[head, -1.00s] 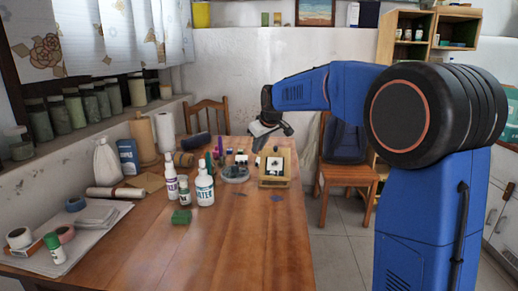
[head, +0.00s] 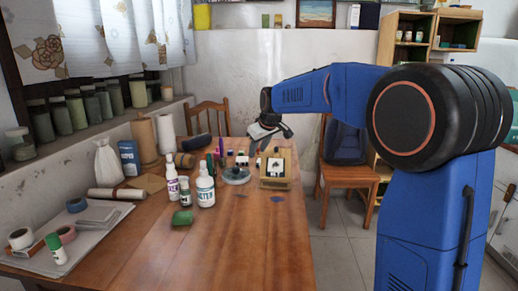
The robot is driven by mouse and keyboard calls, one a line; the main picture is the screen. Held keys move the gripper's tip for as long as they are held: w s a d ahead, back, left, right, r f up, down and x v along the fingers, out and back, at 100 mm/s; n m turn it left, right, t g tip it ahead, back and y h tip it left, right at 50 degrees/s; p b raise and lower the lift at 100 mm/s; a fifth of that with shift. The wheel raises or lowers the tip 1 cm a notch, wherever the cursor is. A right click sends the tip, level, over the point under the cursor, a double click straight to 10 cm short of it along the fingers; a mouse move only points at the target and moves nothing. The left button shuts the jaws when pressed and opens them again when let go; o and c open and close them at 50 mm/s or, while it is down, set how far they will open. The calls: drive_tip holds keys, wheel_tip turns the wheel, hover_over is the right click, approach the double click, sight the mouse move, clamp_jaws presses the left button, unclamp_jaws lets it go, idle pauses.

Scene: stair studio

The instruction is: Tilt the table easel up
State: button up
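The table easel (head: 275,183) is a small wooden frame near the right edge of the table, with a small white picture with a dark shape (head: 275,167) on it. It looks low and leaned back; its exact angle is hard to tell. My gripper (head: 266,133) is at the end of my blue arm, above the far end of the table, behind and above the easel and apart from it. The gripper is small and dark here, and its fingers cannot be made out clearly.
White bottles (head: 205,190), a green block (head: 182,218) and a round palette (head: 236,175) stand left of the easel. Small paint jars (head: 242,158) sit behind it. The front of the wooden table (head: 230,245) is clear. A chair (head: 345,175) stands to the right.

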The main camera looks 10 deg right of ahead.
drive_tip(key=shift+d+r, duration=0.15)
drive_tip(key=shift+s+d+r, duration=0.1)
drive_tip(key=shift+s+r, duration=0.1)
drive_tip(key=shift+r, duration=0.3)
drive_tip(key=v, duration=1.6)
drive_tip(key=shift+s, duration=0.2)
drive_tip(key=s+d+f+m, duration=0.2)
drive_tip(key=s+f, duration=0.7)
drive_tip(key=s, duration=0.4)
drive_tip(key=s+d+f+m+g+h, duration=0.1)
drive_tip(key=s+d+f+m, duration=0.1)
drive_tip(key=s+f, duration=0.7)
drive_tip(key=s+d+f+m+g, duration=0.1)
drive_tip(key=s+d+f, duration=0.1)
drive_tip(key=s+f, duration=0.8)
drive_tip(key=s, duration=0.9)
drive_tip(key=shift+s+m, duration=0.25)
drive_tip(key=shift+m, duration=0.15)
drive_tip(key=shift+d+r, duration=0.1)
drive_tip(key=shift+d, duration=0.05)
